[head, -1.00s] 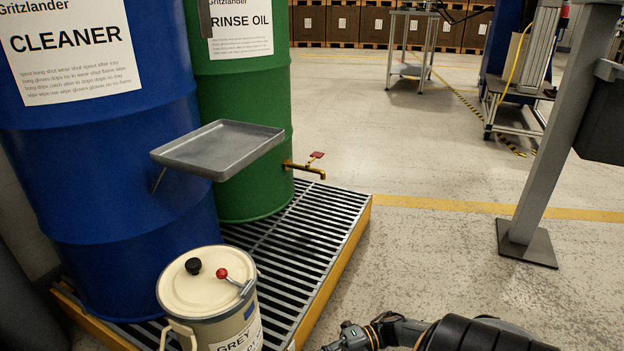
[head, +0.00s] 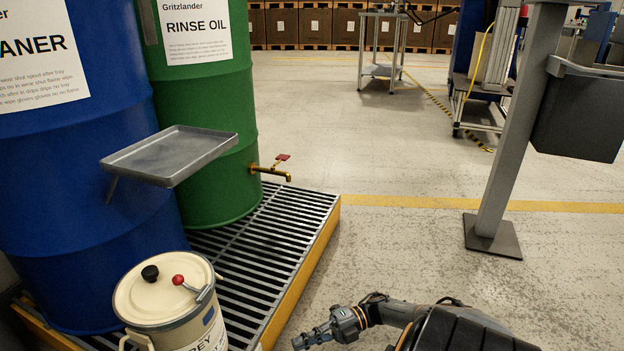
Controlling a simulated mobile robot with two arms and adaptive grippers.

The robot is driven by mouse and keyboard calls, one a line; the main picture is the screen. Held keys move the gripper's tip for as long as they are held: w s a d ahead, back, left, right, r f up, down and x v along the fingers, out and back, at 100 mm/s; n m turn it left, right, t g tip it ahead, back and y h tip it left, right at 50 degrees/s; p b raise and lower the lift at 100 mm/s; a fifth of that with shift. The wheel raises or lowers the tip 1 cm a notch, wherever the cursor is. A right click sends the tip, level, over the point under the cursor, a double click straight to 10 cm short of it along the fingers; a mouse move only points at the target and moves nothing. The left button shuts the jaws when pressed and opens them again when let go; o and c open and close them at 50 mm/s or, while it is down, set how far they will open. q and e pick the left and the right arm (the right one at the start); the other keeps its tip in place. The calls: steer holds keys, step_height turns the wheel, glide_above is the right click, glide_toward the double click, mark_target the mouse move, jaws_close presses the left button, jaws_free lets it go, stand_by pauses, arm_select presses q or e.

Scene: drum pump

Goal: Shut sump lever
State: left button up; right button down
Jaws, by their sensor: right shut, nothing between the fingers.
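A cream can (head: 160,312) stands on the grating at the lower left. A short lever with a red knob (head: 178,280) sits on its lid, beside a black knob (head: 150,273). Whether this is the sump lever I cannot tell. A brass tap with a red handle (head: 283,157) sticks out from the green drum (head: 205,130). My right gripper (head: 301,342) is low at the bottom edge, right of the can and apart from it. It is shut and empty. My left gripper is not in view.
A blue drum (head: 80,200) marked CLEANER stands left of the green one. A grey tray (head: 170,154) juts out in front of them. The slatted platform (head: 322,236) has a yellow edge. A grey post (head: 510,130) with a bin (head: 580,115) stands right. The floor between is clear.

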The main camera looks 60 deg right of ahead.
steer(key=d, duration=0.2)
steer(key=d+b, duration=0.1)
steer(key=d, duration=0.1)
steer(key=shift+w+d+r, duration=0.1)
steer(key=shift+w, duration=0.3)
